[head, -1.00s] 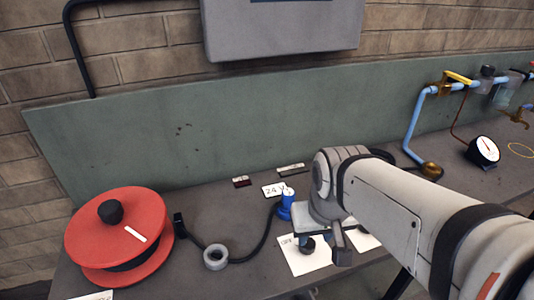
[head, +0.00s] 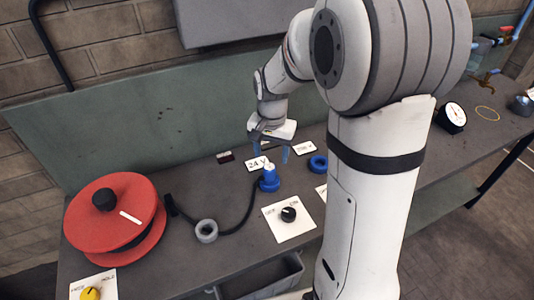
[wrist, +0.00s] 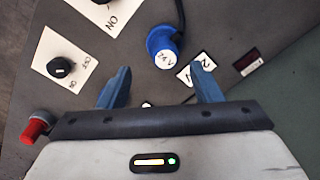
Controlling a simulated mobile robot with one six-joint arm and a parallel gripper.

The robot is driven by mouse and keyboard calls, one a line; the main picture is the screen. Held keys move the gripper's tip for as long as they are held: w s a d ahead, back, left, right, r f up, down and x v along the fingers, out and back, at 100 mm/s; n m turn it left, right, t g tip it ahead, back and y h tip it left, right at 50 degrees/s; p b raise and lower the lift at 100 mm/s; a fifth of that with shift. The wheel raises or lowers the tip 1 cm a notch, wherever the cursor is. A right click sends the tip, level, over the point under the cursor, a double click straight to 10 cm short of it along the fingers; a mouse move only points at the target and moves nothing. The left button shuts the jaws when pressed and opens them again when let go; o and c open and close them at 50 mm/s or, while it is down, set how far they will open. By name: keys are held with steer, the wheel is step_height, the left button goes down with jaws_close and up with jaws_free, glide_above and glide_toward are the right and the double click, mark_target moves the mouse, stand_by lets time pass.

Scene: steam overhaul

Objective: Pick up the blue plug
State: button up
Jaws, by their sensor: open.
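The blue plug (head: 269,182) stands on the bench beside a white 24 V card (head: 254,165), with a black cable running from it to the left. In the wrist view the plug (wrist: 161,44), with its white 24 V end face, lies ahead of the gap between my fingers. My gripper (head: 270,153) is open and empty, pointing down above and behind the plug. In the wrist view both blue fingers of my gripper (wrist: 160,78) are spread, apart from the plug. The right finger partly covers the card (wrist: 189,73).
A red reel (head: 115,225) and a grey ring (head: 207,231) lie left of the plug. A black knob on a white plate (head: 289,214) is in front. A blue ring (head: 318,164) lies to the right. A green backboard (head: 130,135) rises behind the bench.

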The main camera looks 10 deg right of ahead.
mark_target(269, 166)
steer(key=shift+w+f, duration=0.45)
steer(key=shift+w, duration=0.05)
steer(key=f, duration=0.2)
steer(key=f+p, duration=0.1)
steer(key=f, duration=0.4)
steer(key=shift+w+f+p, duration=0.25)
steer(key=shift+f+p, duration=0.05)
steer(key=shift+p, duration=0.1)
steer(key=shift+c, duration=0.3)
steer(key=c, duration=1.1)
steer(key=shift+r, duration=0.1)
step_height(269, 166, up, 10)
steer(key=shift+b, duration=0.7)
